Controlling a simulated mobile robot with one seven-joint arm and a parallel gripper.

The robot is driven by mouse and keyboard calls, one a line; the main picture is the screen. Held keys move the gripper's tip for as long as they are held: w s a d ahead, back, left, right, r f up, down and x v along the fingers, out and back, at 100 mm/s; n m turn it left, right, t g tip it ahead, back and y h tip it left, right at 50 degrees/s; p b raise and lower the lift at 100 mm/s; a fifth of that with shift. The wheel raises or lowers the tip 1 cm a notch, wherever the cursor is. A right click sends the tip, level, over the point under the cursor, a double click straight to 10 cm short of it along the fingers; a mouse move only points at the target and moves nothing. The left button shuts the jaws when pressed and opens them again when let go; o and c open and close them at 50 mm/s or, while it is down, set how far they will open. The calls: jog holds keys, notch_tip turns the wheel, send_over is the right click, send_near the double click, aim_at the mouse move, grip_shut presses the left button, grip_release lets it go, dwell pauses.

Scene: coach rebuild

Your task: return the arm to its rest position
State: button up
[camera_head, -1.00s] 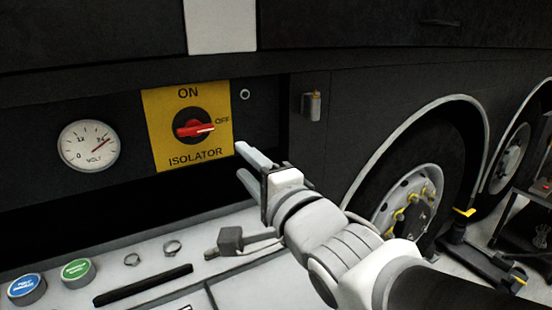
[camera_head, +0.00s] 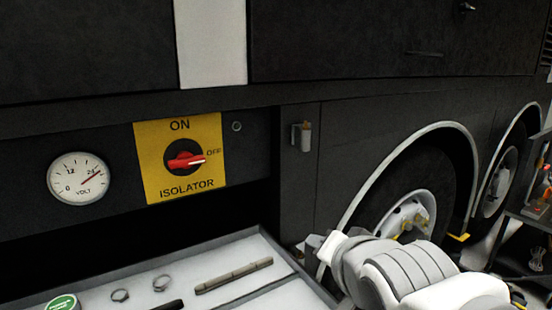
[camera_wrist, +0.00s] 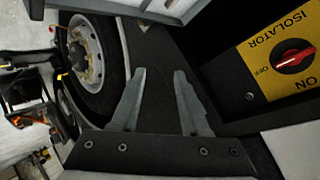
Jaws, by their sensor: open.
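My gripper (camera_wrist: 160,105) is open and empty in the wrist view, its two grey fingers apart with the dark coach side beyond them. In the head view my arm reaches in from the lower right. Its gripper end (camera_head: 318,245) is partly hidden by the wrist, beside the tray and in front of the front wheel. The red isolator switch (camera_head: 186,160) on its yellow plate (camera_head: 150,180) points toward OFF. The switch also shows at the right of the wrist view (camera_wrist: 295,57), clear of the fingers.
A light tray (camera_head: 285,290) holding clips and a grey bar (camera_head: 234,275) lies below the panel. A volt gauge (camera_head: 79,179) is left of the plate. Wheels (camera_head: 405,215) and a cart (camera_head: 535,225) stand to the right.

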jog(key=s+d+f+n+g+h, duration=0.1)
jog(key=s+d+f+n+g, duration=0.2)
jog(key=s, duration=0.3)
jog(key=s+d+f+n+g+h, duration=0.1)
jog(key=s+d+f+n+g, duration=0.15)
jog(key=s, duration=0.25)
notch_tip(320, 180, up, 13)
jog(key=n+p, duration=0.1)
jog(key=p, duration=1.2)
jog(key=shift+d+r, duration=0.15)
jog(key=shift+d, duration=0.15)
jog(key=shift+a, duration=0.1)
